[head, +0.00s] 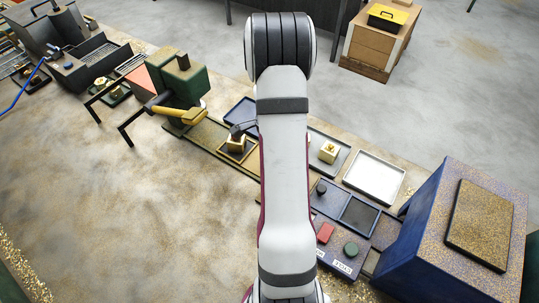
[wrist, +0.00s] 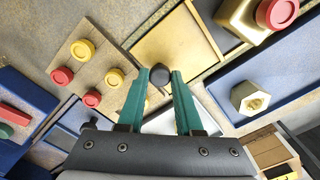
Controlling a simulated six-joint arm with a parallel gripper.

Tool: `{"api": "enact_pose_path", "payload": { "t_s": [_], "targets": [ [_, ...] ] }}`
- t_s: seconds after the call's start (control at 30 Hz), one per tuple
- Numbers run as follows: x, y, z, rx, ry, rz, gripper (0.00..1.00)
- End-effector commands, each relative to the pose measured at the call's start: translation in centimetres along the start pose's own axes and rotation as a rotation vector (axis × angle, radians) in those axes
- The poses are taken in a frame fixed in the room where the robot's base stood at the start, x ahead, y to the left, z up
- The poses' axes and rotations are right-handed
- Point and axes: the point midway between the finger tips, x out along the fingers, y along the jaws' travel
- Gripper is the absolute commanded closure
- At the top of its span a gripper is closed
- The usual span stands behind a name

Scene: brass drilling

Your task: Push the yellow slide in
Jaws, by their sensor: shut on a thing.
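The yellow slide (wrist: 176,48) shows in the wrist view as a flat yellow panel in a dark frame, just beyond my fingertips. A round black knob (wrist: 159,73) is at its near edge. My gripper (wrist: 160,80) has its two teal fingers shut on this knob, one on each side. In the head view my arm covers the gripper, the knob and most of the slide. How far the slide stands out of its frame is hard to tell.
A panel with yellow and red buttons (wrist: 85,73) lies left of the fingers. A brass block with a red cap (wrist: 250,14) and a brass hex piece (wrist: 250,99) are at right. A large blue box (head: 450,225) stands at right. A silver tray (head: 374,177) is empty.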

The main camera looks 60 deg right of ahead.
Motion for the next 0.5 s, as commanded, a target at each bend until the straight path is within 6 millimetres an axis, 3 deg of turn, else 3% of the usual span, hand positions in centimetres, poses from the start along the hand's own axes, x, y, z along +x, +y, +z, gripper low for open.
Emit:
{"api": "enact_pose_path", "payload": {
  "t_s": [0.17, 0.5],
  "targets": [
    [0.0, -1.6, 1.5, -0.004, -0.001, -0.002, 1.00],
    [0.0, -8.4, 8.2, -0.004, -0.001, -0.004, 1.00]
  ]
}}
